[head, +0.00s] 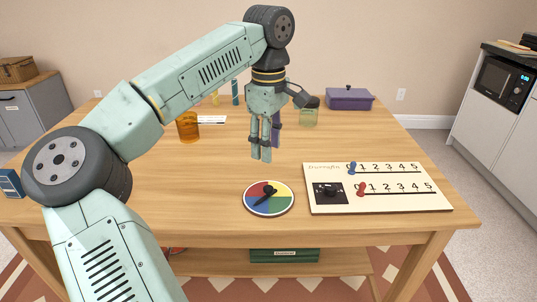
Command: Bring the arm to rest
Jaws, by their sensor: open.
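My gripper (262,155) hangs pointing down from my arm above the middle of the wooden table (180,178). Its fingers are open, with nothing seen between them. The fingertips look to be above the tabletop, behind the round spinner board. My arm reaches in from the lower left and bends down at the top of the view. A purple thing (275,132) is partly hidden behind my gripper.
A spinner board (284,204) and a cream scoreboard (400,203) lie near the front edge. The tabletop left of the spinner is clear.

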